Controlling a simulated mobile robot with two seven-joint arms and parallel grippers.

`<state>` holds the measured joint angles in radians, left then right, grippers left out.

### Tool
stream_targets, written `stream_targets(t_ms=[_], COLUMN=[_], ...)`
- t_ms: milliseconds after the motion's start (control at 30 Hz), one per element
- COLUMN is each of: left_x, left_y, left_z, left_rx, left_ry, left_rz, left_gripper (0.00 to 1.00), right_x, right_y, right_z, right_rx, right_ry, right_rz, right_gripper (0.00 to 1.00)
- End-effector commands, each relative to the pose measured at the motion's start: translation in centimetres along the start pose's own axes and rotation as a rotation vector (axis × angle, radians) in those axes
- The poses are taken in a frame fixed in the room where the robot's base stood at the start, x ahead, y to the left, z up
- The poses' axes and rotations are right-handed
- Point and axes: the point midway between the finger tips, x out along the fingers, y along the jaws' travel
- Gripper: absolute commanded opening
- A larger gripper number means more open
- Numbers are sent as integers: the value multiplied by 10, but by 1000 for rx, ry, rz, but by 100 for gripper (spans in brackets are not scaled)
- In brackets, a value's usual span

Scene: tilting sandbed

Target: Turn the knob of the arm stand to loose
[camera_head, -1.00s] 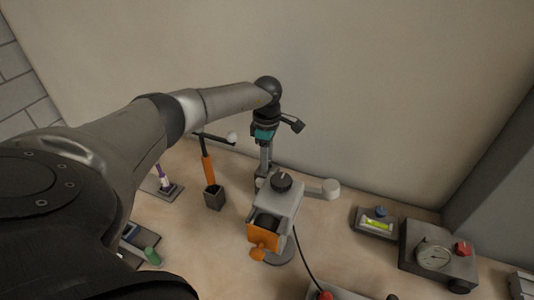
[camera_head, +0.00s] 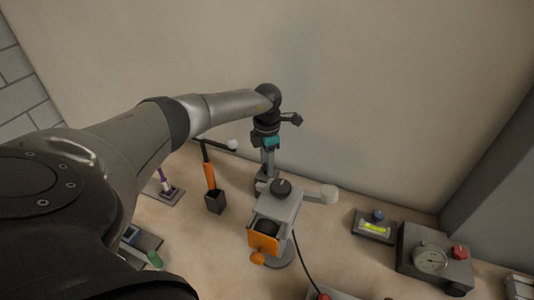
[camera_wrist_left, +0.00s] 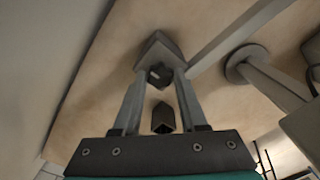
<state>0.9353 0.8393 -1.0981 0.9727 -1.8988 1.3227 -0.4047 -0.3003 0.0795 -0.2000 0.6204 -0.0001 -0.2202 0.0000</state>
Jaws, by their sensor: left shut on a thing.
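My left gripper (camera_head: 262,185) reaches down beside the wall end of the bench, behind a grey box with a black top knob. In the left wrist view its two fingers (camera_wrist_left: 160,78) are shut on a small dark knob (camera_wrist_left: 160,74). The knob sits on a grey block (camera_wrist_left: 161,50), which I take to be part of the arm stand. A grey bar (camera_wrist_left: 235,38) runs from near the block to the upper right. In the head view the held knob is hidden by the gripper and the box. I cannot read the knob's setting. My right gripper is not in view.
The grey box (camera_head: 277,208) with an orange front stands close to the gripper. An orange-handled tool (camera_head: 210,176) stands in a dark cup (camera_head: 215,202) to the left. A level (camera_head: 375,227) and a gauge box (camera_head: 431,260) lie right. A plain wall (camera_head: 380,90) rises behind.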

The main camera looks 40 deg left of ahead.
Motion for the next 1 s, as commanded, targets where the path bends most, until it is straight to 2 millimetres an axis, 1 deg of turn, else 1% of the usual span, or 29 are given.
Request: stream_targets(t_ms=[500, 533, 767, 1000], left_x=[0, 0, 0, 0], left_y=[0, 0, 0, 0], left_z=[0, 0, 0, 0], left_rx=[-20, -19, -18, -17], left_ry=[1, 1, 0, 0], left_rz=[1, 1, 0, 0], left_gripper=[0, 45, 71, 71], right_x=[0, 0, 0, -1], right_y=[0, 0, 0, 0], right_z=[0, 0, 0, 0], right_rx=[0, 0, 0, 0], right_ry=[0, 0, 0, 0], right_rz=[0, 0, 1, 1], right_gripper=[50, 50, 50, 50])
